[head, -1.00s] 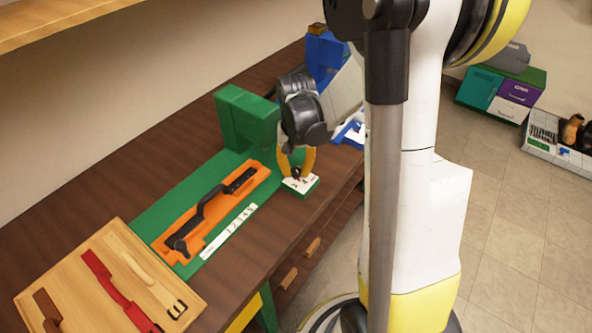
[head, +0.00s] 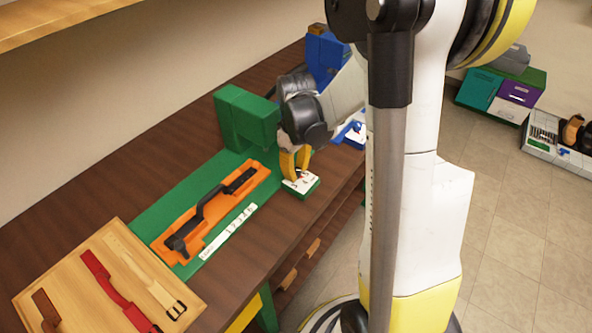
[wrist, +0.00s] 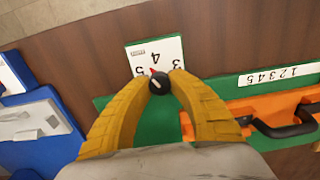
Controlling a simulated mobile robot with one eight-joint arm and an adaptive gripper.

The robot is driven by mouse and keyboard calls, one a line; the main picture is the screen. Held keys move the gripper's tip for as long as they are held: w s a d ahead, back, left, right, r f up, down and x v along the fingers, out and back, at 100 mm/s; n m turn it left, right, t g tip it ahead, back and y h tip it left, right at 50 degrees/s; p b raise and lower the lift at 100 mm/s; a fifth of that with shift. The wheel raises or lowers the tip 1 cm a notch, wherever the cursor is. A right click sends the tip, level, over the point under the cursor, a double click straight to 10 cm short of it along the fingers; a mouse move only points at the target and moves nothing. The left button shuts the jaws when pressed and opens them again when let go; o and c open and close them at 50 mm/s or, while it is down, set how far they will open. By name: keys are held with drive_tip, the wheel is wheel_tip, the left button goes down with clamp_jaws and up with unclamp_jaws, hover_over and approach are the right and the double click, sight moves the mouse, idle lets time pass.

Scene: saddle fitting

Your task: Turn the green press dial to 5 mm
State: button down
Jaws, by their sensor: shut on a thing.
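The green press (head: 247,118) stands on the workbench with a green bed. Its dial box (head: 301,186) has a green body and a white scale plate at the bench's front edge. In the wrist view the plate (wrist: 168,48) shows 3, 4 and 5. The black dial knob (wrist: 159,84) has a light mark, and a small red pointer (wrist: 153,71) shows beside it, between 4 and 5; its exact reading is too small to tell. My gripper (wrist: 162,82) has its yellow fingers closed on the knob from both sides. In the head view my gripper (head: 295,172) hides the knob.
An orange tray (head: 195,236) with a black strap lies on the press bed beside a white number strip (head: 228,232). A wooden board (head: 90,270) with straps lies at near left. Blue equipment (head: 325,55) stands behind my arm.

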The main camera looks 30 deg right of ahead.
sight(296, 170)
drive_tip(key=n, duration=0.5)
drive_tip(key=shift+n, duration=0.4)
idle(0.4)
drive_tip(key=c, duration=1.2)
unclamp_jaws()
drive_tip(key=shift+o, duration=0.2)
drive_tip(key=shift+r, duration=0.1)
wheel_tip(296, 170, up, 12)
